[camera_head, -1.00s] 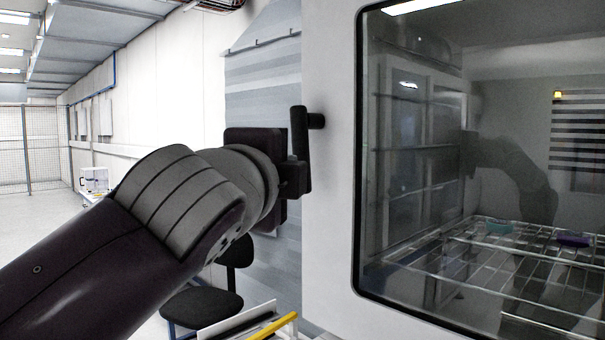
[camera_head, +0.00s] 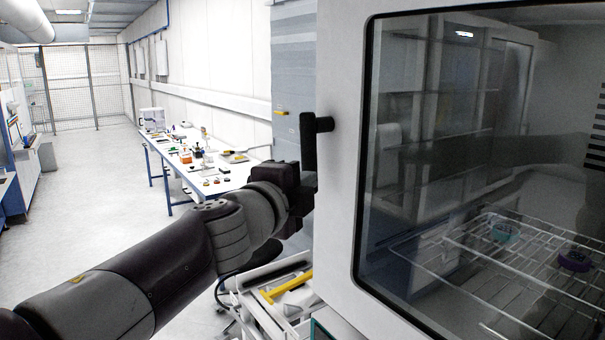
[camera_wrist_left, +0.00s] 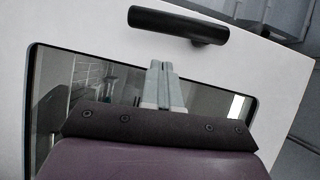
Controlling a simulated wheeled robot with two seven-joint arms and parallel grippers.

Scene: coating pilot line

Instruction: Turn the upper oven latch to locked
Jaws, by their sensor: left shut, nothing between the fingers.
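The upper oven latch (camera_head: 309,145) is a black lever on a short peg at the left edge of the white oven door (camera_head: 342,190). In the head view the lever stands roughly upright. My left gripper (camera_head: 308,188) is just below the lever's lower end, close to the door edge; contact cannot be told. In the left wrist view the grey fingers (camera_wrist_left: 165,82) are shut with nothing between them. The latch (camera_wrist_left: 180,25) shows there beyond the fingertips, apart from them in the picture. My right gripper is not in view.
The oven window (camera_head: 480,170) shows wire racks (camera_head: 470,245) with small teal and purple items. A cart (camera_head: 265,290) with a yellow bar stands below my left arm. A bench (camera_head: 210,178) with several small items stands behind. The floor at left is open.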

